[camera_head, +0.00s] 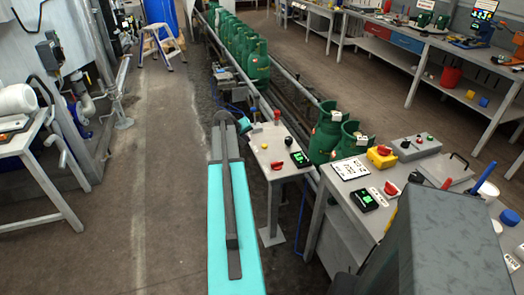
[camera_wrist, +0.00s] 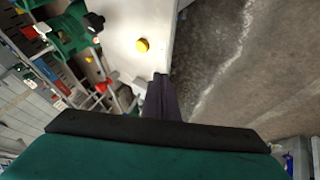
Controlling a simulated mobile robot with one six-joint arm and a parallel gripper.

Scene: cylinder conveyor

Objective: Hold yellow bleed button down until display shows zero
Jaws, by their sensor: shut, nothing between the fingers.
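The yellow button (camera_head: 264,146) sits on the pale top of a small stand (camera_head: 262,133) in the head view. In the wrist view the yellow button (camera_wrist: 142,45) stands on the light panel, just beyond and slightly left of my fingertips. My gripper (camera_wrist: 160,79) is shut and empty, its dark fingers pointing at the panel edge; they look apart from the button, which is uncovered.
A red button (camera_head: 277,165) and a black knob (camera_head: 288,140) share the stand top. Green cylinders (camera_head: 325,133) stand close behind it on the right. Floor left of my arm is clear.

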